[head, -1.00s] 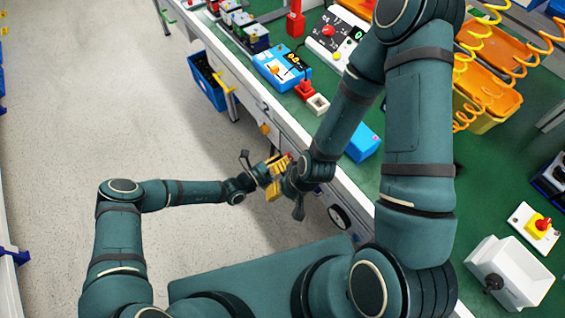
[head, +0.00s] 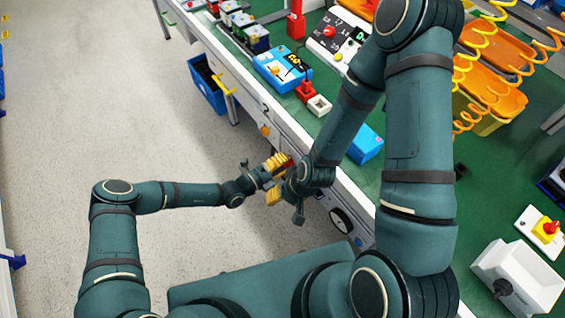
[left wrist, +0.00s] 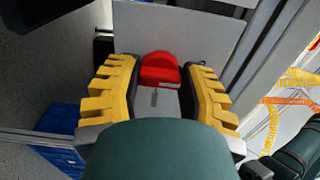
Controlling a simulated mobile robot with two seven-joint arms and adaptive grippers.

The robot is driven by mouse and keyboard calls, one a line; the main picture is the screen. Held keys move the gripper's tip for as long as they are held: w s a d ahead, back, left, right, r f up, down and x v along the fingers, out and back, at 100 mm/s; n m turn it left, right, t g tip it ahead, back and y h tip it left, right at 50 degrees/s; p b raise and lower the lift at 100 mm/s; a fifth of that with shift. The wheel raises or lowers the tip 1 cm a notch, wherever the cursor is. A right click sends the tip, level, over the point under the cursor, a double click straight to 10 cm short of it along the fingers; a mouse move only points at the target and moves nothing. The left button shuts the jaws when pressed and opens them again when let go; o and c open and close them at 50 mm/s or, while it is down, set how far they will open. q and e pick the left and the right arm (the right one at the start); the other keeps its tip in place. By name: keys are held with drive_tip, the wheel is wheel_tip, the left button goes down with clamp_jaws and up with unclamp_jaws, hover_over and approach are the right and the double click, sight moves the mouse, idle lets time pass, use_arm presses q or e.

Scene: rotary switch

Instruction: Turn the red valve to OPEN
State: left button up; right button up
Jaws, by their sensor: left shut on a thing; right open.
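The red valve (left wrist: 159,68) is a rounded red handle in front of a pale grey panel in the left wrist view. It shows only as a small red patch in the head view (head: 290,162). My left gripper (left wrist: 158,80) has a yellow finger on each side of the valve and is shut on it; in the head view the gripper (head: 277,163) is at the bench's front side. My right gripper (head: 274,197) is just below it, open and partly hidden by its own wrist. The OPEN mark cannot be made out.
The green-topped bench (head: 225,52) carries a blue device (head: 279,70), a blue box (head: 366,145) and orange bins (head: 490,100). A blue crate (head: 207,85) hangs at its side. The grey floor (head: 110,110) to the left is clear.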

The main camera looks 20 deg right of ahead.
use_arm(q)
drive_tip(key=shift+d, duration=0.1)
idle(0.5)
drive_tip(key=o, duration=1.2)
drive_tip(key=v, duration=1.2)
